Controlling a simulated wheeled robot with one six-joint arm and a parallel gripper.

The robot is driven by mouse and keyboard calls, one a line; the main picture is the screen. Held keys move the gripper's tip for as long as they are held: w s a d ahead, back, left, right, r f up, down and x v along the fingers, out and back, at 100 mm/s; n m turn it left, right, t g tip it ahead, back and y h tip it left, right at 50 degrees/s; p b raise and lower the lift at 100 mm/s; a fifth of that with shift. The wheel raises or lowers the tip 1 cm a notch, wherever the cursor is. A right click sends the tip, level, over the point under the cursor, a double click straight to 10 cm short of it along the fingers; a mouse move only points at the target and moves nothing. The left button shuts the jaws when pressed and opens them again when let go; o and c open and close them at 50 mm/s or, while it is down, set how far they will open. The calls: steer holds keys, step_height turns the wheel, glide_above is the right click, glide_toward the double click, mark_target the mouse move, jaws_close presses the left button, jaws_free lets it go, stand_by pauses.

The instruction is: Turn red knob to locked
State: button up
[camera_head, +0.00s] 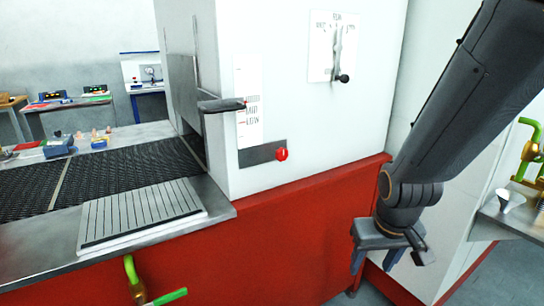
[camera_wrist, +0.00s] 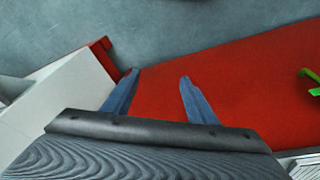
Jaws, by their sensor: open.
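A small round red knob (camera_head: 282,154) sits at the right end of a dark plate (camera_head: 255,155) on the white machine face in the head view. Any locked mark by it is not readable. My gripper (camera_head: 373,266) is open and empty, pointing down, to the right of and lower than the knob, clear of it. In the wrist view, my gripper (camera_wrist: 158,77) shows two blue-grey fingers spread apart above the red base and grey floor, with nothing between them. The knob is not in the wrist view.
Above the knob, a dark lever (camera_head: 222,105) crosses a level scale (camera_head: 248,103). A black-tipped pointer handle (camera_head: 338,60) is on a panel at upper right. A mesh belt (camera_head: 125,170) and ribbed plate (camera_head: 140,213) lie left. A green-handled valve (camera_head: 140,285) juts out below.

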steer(key=w+a+n+t, duration=0.15)
steer(key=w+t, duration=0.25)
steer(key=w, duration=0.5)
steer(key=n+t+y, duration=0.7)
steer(key=t+y, duration=0.1)
steer(key=y, duration=0.2)
glide_toward(283, 156)
steer(key=w, duration=0.2)
steer(key=shift+s+a+p+x, duration=0.15)
steer(key=shift+p+x, duration=0.1)
steer(key=shift+x, duration=0.95)
steer(key=shift+a+p+x, duration=0.1)
steer(key=shift+p+x, duration=0.15)
steer(key=shift+x, duration=0.95)
steer(key=shift+s+a+p+x, duration=0.15)
steer(key=shift+p+x, duration=0.1)
steer(key=shift+x, duration=0.9)
steer(key=c, duration=1.1)
steer(key=shift+o, duration=0.2)
